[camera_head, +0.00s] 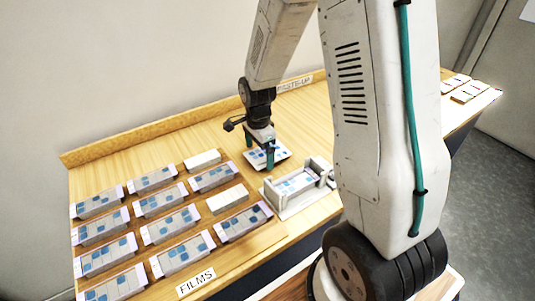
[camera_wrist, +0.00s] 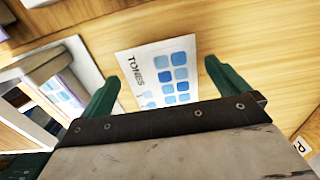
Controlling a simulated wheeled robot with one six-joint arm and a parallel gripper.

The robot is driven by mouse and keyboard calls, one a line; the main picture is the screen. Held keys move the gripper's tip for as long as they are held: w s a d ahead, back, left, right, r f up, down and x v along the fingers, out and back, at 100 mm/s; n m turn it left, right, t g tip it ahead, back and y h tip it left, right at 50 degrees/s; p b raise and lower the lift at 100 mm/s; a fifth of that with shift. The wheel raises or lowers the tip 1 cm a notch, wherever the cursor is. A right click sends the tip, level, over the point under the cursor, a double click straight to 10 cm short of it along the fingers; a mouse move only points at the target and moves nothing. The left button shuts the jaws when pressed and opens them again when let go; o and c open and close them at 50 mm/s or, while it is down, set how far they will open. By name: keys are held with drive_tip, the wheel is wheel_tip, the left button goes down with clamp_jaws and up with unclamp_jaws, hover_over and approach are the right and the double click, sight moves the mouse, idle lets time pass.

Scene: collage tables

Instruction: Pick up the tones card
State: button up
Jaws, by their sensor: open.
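The tones card (camera_wrist: 150,62) is white with blue rounded squares and the word TONES, and lies between my fingers in the wrist view. In the head view the card (camera_head: 282,155) lies on the wooden table under my gripper (camera_head: 262,159). My gripper also shows in the wrist view (camera_wrist: 163,80), with its two green fingers spread on either side of the card. The gripper is open and holds nothing. The near part of the card is hidden behind the gripper's body in the wrist view.
A grey holder (camera_head: 322,168) with a patterned card in it stands close to the right. Left of the gripper, a board bears rows of film blocks (camera_head: 168,225) behind a FILMS label (camera_head: 196,283). Bare table (camera_head: 300,115) lies behind the gripper.

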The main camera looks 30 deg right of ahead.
drive_tip(key=shift+f, duration=0.25)
idle(0.4)
drive_tip(key=shift+c, duration=0.3)
drive_tip(key=c, duration=0.8)
